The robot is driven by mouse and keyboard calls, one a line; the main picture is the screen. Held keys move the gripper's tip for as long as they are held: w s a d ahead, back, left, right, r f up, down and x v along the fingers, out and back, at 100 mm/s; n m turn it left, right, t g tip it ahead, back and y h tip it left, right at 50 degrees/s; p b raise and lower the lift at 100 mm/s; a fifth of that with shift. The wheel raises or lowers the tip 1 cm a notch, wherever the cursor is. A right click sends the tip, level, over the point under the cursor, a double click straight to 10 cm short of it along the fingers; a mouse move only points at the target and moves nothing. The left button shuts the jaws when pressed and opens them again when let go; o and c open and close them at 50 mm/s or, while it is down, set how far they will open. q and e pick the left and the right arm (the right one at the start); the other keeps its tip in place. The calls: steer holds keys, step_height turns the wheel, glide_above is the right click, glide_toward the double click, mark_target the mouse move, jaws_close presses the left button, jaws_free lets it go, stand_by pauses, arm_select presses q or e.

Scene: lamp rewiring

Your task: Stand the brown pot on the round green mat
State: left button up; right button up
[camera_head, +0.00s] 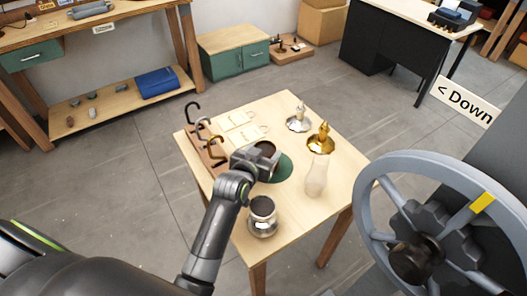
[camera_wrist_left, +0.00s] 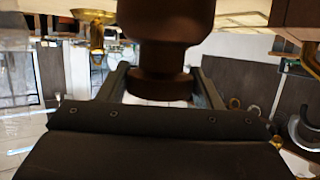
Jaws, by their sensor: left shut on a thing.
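The brown pot (camera_head: 267,147) is in my left gripper (camera_head: 264,155), over the far left part of the round green mat (camera_head: 284,170). The gripper is shut on the pot and hides much of it in the head view. In the left wrist view the pot (camera_wrist_left: 165,40) stands large between the two fingers (camera_wrist_left: 162,88). Part of the mat is hidden behind the gripper. I cannot tell whether the pot touches the mat. My right gripper is not in view.
A rack with several hooks (camera_head: 213,145) stands at the table's left edge. A silver piece (camera_head: 298,122), a gold piece (camera_head: 320,138) and a pale bottle-shaped body (camera_head: 316,180) stand to the right. A dark-topped silver piece (camera_head: 262,218) stands near the front.

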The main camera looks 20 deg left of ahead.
arm_select(q)
steer(key=o, duration=1.7)
steer(key=shift+c, duration=0.2)
steer(key=shift+r, duration=0.1)
steer(key=b+v, duration=0.1)
steer(key=v, duration=1.1)
